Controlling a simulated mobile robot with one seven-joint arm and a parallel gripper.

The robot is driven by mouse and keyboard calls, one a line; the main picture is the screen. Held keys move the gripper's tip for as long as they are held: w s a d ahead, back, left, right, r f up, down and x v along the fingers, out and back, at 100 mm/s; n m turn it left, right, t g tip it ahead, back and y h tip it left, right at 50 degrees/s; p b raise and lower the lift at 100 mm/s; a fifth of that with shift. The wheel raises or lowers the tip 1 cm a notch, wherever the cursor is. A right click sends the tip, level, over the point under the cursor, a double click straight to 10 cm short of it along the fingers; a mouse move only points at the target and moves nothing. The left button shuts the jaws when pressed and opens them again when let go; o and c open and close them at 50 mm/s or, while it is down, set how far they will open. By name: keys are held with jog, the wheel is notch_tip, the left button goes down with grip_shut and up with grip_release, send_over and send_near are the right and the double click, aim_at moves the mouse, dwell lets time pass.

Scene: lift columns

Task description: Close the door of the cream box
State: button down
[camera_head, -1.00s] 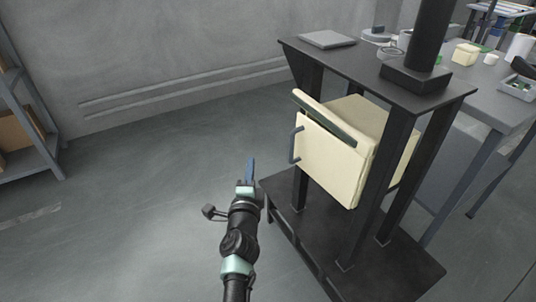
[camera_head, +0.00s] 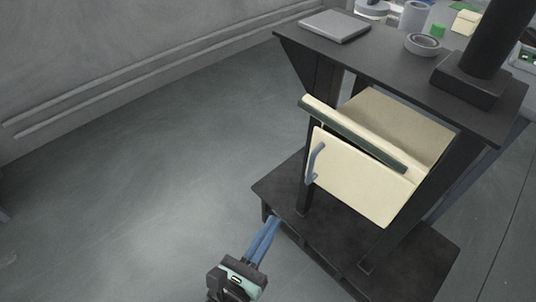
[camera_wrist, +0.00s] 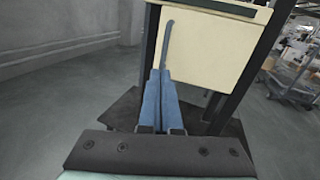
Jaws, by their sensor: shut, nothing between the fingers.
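The cream box (camera_head: 410,115) sits within a dark stand, under its top shelf. Its flat cream door (camera_head: 362,182) faces the front, with a blue-grey bar handle (camera_head: 314,162) near its left edge. A dark strip and narrow gap show along the door's top; how far the door stands open I cannot tell. My gripper (camera_head: 272,224), with two blue fingers, is shut and empty, low and left of the door, apart from it in the head view. In the wrist view the fingertips (camera_wrist: 160,72) point towards the door (camera_wrist: 205,48) and overlap the handle's lower end (camera_wrist: 167,45); contact is unclear.
The stand's dark base shelf (camera_head: 285,185) lies below the box, beside my fingers. The stand's top (camera_head: 390,60) bears a grey plate (camera_head: 335,26), a tape-like ring (camera_head: 423,44) and a dark column. The floor to the left is clear.

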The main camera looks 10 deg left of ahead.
jog(key=m, duration=0.1)
jog(key=b, duration=0.2)
send_near(309, 170)
jog(key=shift+h, duration=0.3)
jog(key=x, duration=0.6)
jog(key=shift+w+a+f, duration=0.1)
jog(key=shift+a+f, duration=0.05)
jog(key=shift+f, duration=0.1)
jog(key=shift+w, duration=0.4)
jog(key=shift+x, duration=1.15)
jog(key=shift+w+r, duration=0.1)
jog(key=shift+r, duration=0.1)
